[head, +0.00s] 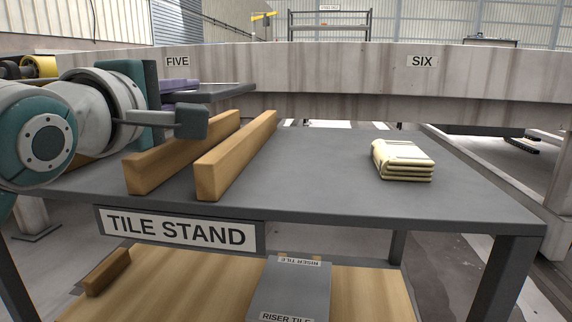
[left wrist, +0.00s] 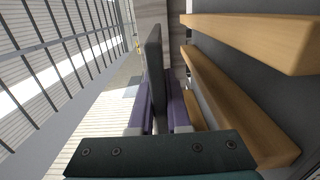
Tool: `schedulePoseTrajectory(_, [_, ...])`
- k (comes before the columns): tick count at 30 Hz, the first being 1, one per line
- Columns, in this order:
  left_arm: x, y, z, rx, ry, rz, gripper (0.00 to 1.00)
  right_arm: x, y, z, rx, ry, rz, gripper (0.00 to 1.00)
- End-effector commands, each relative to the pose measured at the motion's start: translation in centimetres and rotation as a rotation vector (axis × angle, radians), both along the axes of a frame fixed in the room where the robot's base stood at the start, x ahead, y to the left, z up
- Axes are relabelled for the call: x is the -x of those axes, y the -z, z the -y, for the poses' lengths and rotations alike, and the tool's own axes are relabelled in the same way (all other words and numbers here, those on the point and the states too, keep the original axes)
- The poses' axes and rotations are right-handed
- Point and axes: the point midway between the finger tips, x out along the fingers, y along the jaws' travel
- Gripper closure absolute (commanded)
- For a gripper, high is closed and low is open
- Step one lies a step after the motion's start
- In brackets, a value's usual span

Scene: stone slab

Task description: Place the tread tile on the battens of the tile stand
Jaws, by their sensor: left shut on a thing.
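The tread tile (head: 215,93) is a thin dark grey slab, partly hidden by my wrist in the head view. In the left wrist view the tile (left wrist: 155,62) shows edge-on between two purple finger pads. My left gripper (head: 180,85) is shut on it and holds it about level, above the far left of the tile stand (head: 330,180). Two wooden battens, the left one (head: 180,155) and the right one (head: 236,155), lie side by side on the stand top. In the left wrist view the battens (left wrist: 235,100) are apart from the tile. My right gripper is out of view.
A folded cream cloth (head: 402,162) lies on the right of the stand top, with bare surface around it. A riser tile (head: 290,290) and a wooden block (head: 107,271) are on the lower shelf. A long stone beam (head: 330,85) runs behind the stand.

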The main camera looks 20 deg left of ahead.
Motion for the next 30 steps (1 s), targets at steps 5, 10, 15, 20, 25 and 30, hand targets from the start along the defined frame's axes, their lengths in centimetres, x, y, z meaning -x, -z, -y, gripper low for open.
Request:
schedulePoseTrajectory(5, [0.0, 1.3, 0.0, -0.004, 0.000, 0.008, 1.00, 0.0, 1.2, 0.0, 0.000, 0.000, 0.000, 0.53])
schedulePoseTrajectory(10, [0.0, 3.7, 0.0, -0.003, 0.001, 0.004, 1.00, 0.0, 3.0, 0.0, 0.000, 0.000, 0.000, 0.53])
schedulePoseTrajectory(15, [0.0, 5.6, 0.0, -0.004, 0.001, 0.007, 1.00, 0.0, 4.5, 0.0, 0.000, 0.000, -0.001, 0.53])
schedulePoseTrajectory(20, [0.0, 5.3, 0.0, -0.003, 0.001, 0.009, 1.00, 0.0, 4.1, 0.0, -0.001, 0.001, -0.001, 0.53])
schedulePoseTrajectory(25, [0.0, 5.6, 0.0, -0.001, 0.000, 0.007, 1.00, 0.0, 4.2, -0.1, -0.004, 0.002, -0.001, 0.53])
schedulePoseTrajectory(30, [0.0, 5.8, 0.0, 0.000, 0.000, 0.001, 0.71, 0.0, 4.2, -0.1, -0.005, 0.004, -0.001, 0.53])
